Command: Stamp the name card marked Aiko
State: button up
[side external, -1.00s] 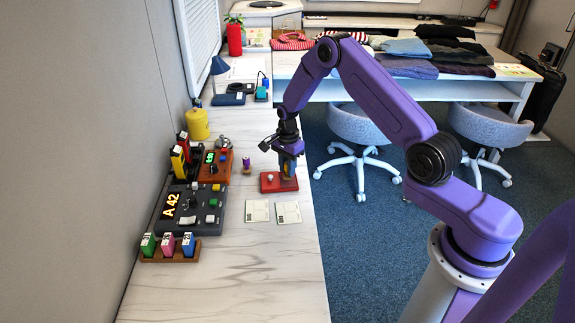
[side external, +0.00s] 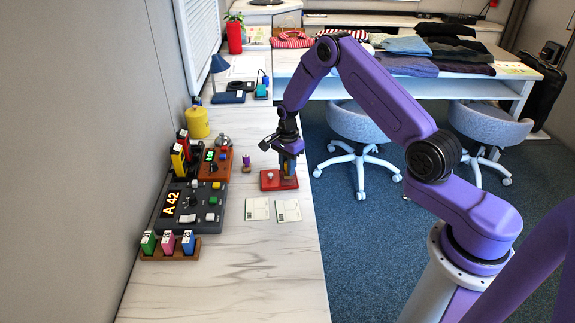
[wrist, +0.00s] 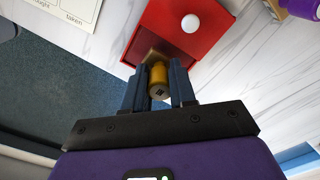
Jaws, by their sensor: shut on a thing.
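My gripper (side external: 289,166) is over the right part of a red pad (side external: 271,187) with a white knob. In the wrist view, the gripper (wrist: 158,92) is shut on a stamp with a yellow round handle (wrist: 158,76) and a wooden block. The block is at the edge of the red pad (wrist: 172,38); I cannot tell whether it touches. Two white cards, a left one (side external: 257,209) and a right one (side external: 288,211), lie in front of the pad. A card (wrist: 68,14) is partly in the wrist view. I cannot read the name Aiko on any card.
A small purple-handled thing (side external: 246,163) stands left of the pad. A grey console (side external: 206,221) showing "A 42", an orange panel (side external: 214,166) and a wooden rack (side external: 171,254) line the wall side. The table's front is clear; its right edge drops to the blue floor.

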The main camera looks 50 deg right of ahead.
jog(key=shift+f, duration=0.3)
dwell(0.7)
jog(key=shift+r, duration=3.5)
send_over(288, 210)
jog(key=f, duration=0.1)
jog(key=shift+a+f, duration=0.1)
jog(key=shift+f, duration=2.95)
jog(key=shift+f, duration=0.5)
